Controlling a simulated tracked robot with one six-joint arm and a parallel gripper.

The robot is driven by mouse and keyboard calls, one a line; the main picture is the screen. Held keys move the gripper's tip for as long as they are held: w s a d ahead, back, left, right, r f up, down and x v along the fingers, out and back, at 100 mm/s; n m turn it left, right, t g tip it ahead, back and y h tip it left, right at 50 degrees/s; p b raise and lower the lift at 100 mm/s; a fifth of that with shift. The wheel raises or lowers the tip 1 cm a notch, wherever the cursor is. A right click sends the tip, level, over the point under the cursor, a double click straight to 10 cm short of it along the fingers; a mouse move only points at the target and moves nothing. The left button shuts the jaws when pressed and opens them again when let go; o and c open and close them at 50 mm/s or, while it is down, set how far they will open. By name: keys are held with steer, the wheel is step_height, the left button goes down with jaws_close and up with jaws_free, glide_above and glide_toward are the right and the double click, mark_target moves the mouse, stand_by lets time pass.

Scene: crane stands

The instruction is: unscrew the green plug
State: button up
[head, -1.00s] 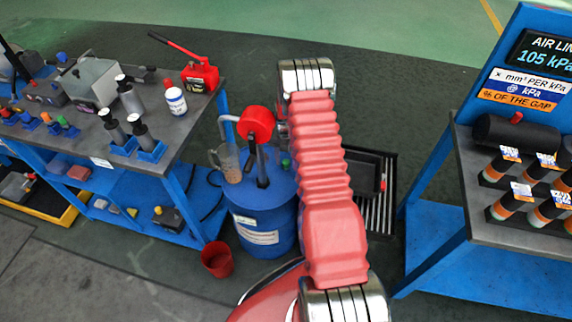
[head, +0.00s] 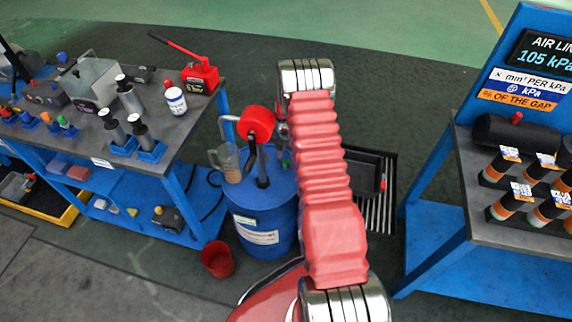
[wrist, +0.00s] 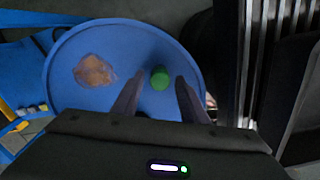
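The green plug (wrist: 160,77) shows in the wrist view on the top of the blue drum (wrist: 126,38), right of its middle. My gripper (wrist: 157,86) is open, with one dark finger to the left of the plug and one to its right. There is a gap on both sides and nothing is held. The height of the fingertips against the plug is hard to judge. In the head view the drum (head: 270,222) stands on the floor between two benches. My red arm covers its right side, and only a small bit of green shows beside the arm.
A clear jug with brown contents (head: 229,164) stands at the drum's left rim. A red bucket (head: 217,260) is on the floor in front. A tool bench (head: 190,130) is at left, a gauge stand (head: 470,225) at right, and a black tray (head: 366,172) behind my arm.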

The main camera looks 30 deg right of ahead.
stand_by(0.3)
steer(key=shift+m, duration=2.6)
steer(key=shift+m, duration=2.6)
steer(key=shift+m, duration=0.3)
steer(key=shift+w+m, duration=0.1)
steer(key=shift+m, duration=2.2)
